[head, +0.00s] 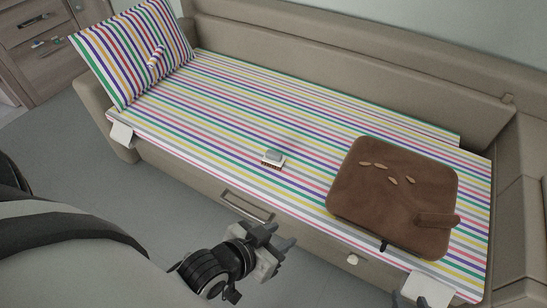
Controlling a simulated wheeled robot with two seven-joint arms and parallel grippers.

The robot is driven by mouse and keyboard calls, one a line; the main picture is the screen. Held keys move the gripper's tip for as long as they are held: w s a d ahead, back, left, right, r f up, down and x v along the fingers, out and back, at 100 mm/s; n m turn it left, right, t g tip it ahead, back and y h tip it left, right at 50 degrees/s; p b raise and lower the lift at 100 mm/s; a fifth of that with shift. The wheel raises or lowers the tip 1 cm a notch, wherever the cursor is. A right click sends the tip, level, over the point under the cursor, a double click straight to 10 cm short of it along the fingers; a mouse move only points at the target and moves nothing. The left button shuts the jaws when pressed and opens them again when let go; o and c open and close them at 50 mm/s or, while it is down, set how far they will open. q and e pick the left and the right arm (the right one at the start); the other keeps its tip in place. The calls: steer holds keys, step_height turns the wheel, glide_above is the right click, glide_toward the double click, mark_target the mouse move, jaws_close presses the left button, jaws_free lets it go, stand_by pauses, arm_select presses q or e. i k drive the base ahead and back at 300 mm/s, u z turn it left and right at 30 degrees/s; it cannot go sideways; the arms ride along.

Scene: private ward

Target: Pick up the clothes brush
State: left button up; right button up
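A small block-shaped object (272,157), pale grey on top with a white and brown lower part, lies on the striped bed near its front edge; it looks most like the clothes brush, but it is too small to be sure. My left gripper (281,236) is in front of the bed, below and apart from this object. Its two fingers are spread with nothing visible between them. Only a dark bit of what looks like my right gripper (403,299) shows at the bottom edge; its fingers cannot be made out.
A brown cushion (385,205) lies on the right of the striped bed (240,100), bearing several tan leaf-shaped pieces and a brown roll (437,220). A striped pillow (125,60) leans at the left end. The sheet around the small object is clear.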

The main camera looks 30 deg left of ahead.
mark_target(272, 158)
steer(key=u, duration=0.5)
steer(key=k, duration=0.15)
steer(key=u, duration=1.15)
steer(key=i, duration=0.85)
